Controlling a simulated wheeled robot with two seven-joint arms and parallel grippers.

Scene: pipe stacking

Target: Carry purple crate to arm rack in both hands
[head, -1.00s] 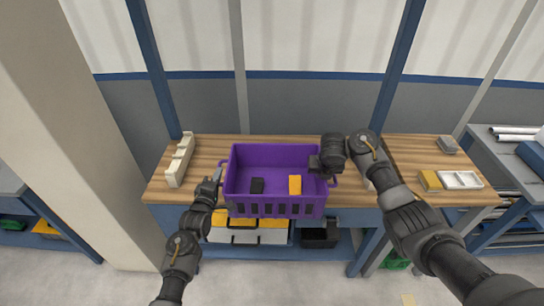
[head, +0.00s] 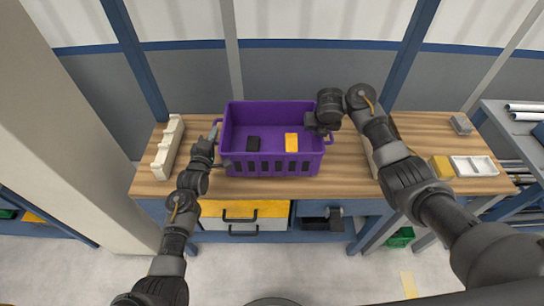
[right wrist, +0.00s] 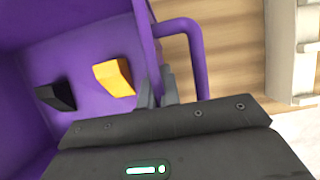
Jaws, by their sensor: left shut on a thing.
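The purple crate (head: 270,167) is level over the middle of the wooden bench, with a black block (head: 253,144) and a yellow block (head: 291,142) inside. I cannot tell whether its bottom touches the bench top. My left gripper (head: 212,140) is shut on the crate's left side. My right gripper (head: 323,129) is at its right side. In the right wrist view, the fingers (right wrist: 167,88) are close together on the crate's side wall beside the purple handle (right wrist: 199,60). A cream notched rack (head: 168,148) stands on the bench at left; whether it is the arm rack is unclear.
A pale upright piece is partly hidden behind my right arm. A pipe shelf (head: 510,125) stands further right; a pillar (head: 75,130) stands left.

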